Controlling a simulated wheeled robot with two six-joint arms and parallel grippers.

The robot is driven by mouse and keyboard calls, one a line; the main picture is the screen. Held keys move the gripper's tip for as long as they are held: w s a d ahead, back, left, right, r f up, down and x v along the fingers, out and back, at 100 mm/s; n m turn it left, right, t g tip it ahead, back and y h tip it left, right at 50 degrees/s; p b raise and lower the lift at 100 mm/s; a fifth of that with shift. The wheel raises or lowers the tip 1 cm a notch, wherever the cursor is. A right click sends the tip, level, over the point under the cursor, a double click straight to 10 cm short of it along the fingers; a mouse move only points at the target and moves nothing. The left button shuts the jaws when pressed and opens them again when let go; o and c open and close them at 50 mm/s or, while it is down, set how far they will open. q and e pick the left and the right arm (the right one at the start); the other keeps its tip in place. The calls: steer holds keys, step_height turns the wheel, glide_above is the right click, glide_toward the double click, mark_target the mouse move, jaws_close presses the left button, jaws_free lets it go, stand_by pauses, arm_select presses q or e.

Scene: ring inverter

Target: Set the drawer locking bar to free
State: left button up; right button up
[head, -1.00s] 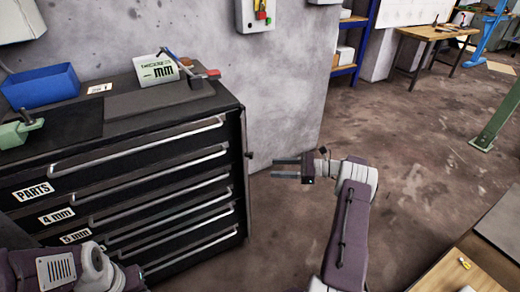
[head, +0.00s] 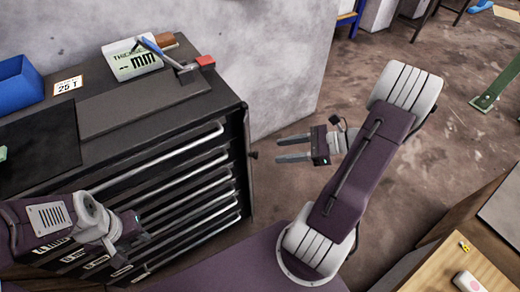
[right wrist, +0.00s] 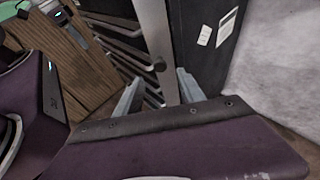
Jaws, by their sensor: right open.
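The black drawer cabinet (head: 150,150) stands at the left, its drawers shut. Its locking bar (head: 247,165) is the narrow upright strip at the right front edge, with a small dark knob (head: 253,155). In the right wrist view the bar (right wrist: 155,35) runs upright past the cabinet's corner, and the knob (right wrist: 160,67) shows between my fingers. My right gripper (head: 280,149) is open and empty, to the right of the knob and apart from it. Its fingers (right wrist: 156,88) point toward the bar. My left gripper (head: 125,240) is in front of the lower drawers; its fingers are unclear.
On the cabinet top are a blue bin (head: 20,88), a thickness sign (head: 132,60), a dark flat plate (head: 145,100) and a red-ended tool (head: 205,62). A wooden bench (head: 450,262) stands at the lower right.

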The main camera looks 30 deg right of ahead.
steer(key=b+x, duration=0.2)
steer(key=x, duration=0.6)
jaws_close()
